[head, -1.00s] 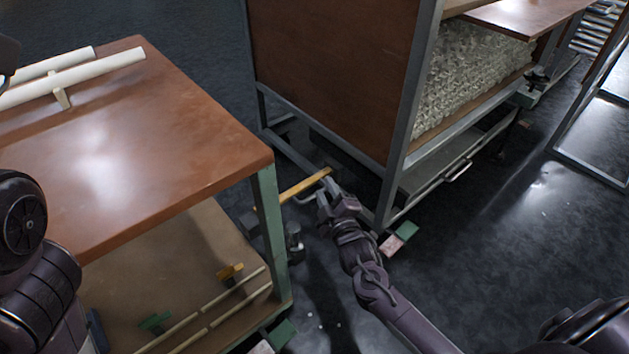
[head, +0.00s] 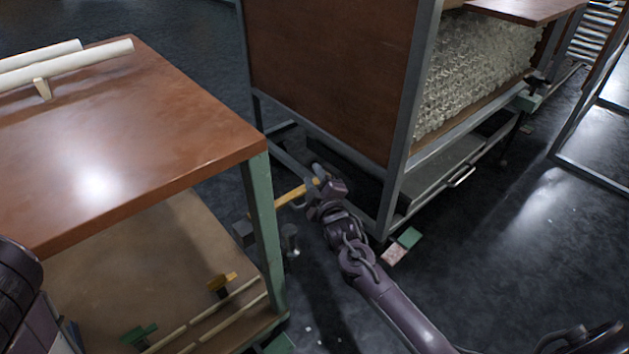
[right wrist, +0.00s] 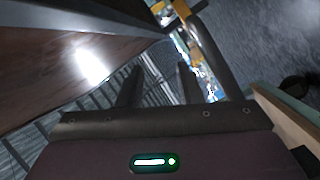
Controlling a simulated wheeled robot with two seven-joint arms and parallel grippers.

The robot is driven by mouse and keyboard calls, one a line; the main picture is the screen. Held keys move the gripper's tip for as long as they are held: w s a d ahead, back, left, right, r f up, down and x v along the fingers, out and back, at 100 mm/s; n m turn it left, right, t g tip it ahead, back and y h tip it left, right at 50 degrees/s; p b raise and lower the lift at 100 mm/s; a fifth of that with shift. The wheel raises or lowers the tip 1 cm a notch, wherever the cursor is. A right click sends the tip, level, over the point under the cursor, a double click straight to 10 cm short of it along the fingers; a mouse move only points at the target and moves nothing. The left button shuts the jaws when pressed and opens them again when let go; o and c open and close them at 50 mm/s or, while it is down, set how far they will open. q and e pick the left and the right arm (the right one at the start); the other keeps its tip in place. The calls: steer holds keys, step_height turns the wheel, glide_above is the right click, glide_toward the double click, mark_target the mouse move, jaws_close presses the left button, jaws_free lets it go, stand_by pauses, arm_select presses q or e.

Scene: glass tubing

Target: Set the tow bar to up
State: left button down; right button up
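The tow bar (head: 290,196) is a yellow bar low down between the brown-topped table and the big framed cart. It lies roughly level and slanting, with a grey loop handle beside it. My right gripper (head: 318,183) is at the bar's cart-side end and hides part of it. In the right wrist view, the right gripper's fingers (right wrist: 159,85) stand apart with nothing visible between them. A grey rod (right wrist: 212,60) runs just right of the fingers, and yellow parts show above. Whether the gripper touches the bar I cannot tell. My left gripper is out of view.
The brown table (head: 150,130) with a green leg (head: 262,215) stands close on the left. The cart (head: 330,80), holding clear glass pieces (head: 470,70), stands behind my right gripper. A green and pink pedal (head: 403,246) is at the cart's foot. Open floor lies to the right.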

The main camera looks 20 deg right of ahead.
steer(key=shift+c, duration=0.2)
jaws_close()
stand_by(0.3)
stand_by(0.8)
steer(key=shift+o, duration=0.2)
jaws_free()
